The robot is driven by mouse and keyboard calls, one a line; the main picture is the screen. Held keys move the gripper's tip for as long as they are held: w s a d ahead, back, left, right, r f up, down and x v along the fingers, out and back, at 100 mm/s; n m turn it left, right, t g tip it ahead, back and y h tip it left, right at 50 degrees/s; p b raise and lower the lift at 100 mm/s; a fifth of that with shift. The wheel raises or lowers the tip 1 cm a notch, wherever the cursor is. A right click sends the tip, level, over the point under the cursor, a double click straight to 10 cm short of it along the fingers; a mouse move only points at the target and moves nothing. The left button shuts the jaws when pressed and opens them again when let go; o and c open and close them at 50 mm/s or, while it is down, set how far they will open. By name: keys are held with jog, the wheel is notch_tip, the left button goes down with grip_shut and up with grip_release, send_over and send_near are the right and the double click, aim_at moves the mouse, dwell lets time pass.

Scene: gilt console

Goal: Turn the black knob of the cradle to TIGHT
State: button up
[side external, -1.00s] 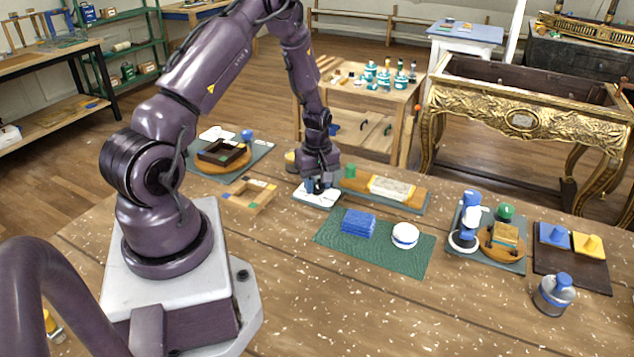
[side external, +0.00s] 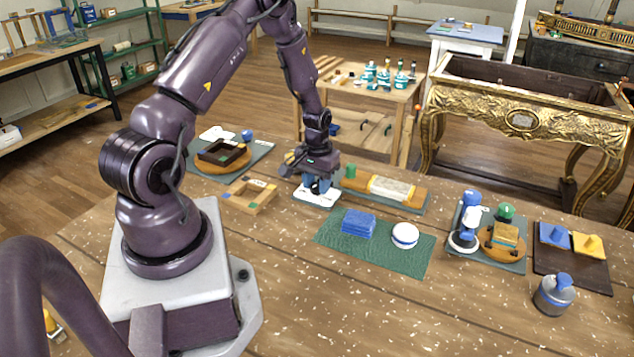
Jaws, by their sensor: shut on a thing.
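The wooden cradle (side external: 411,196) lies on a grey board behind the green mat, with a pale patterned piece in it and a green block at its left end. A white plate (side external: 307,199) lies just left of it. My gripper (side external: 318,188) points down over this plate, with its blue fingers shut on the black knob. The fingers hide most of the knob, and only a little black shows between them. I cannot read any marks on the plate or tell where the knob points.
A green mat (side external: 385,259) with a blue stack (side external: 358,223) and a white round tin (side external: 405,235) lies in front. Boards with bottles, a wooden clamp and blocks stand at the right. Bare bench lies in the foreground.

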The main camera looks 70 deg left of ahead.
aim_at(317, 185)
jog(key=m, duration=0.5)
dwell(0.8)
jog(key=o, duration=0.9)
notch_tip(317, 185, up, 13)
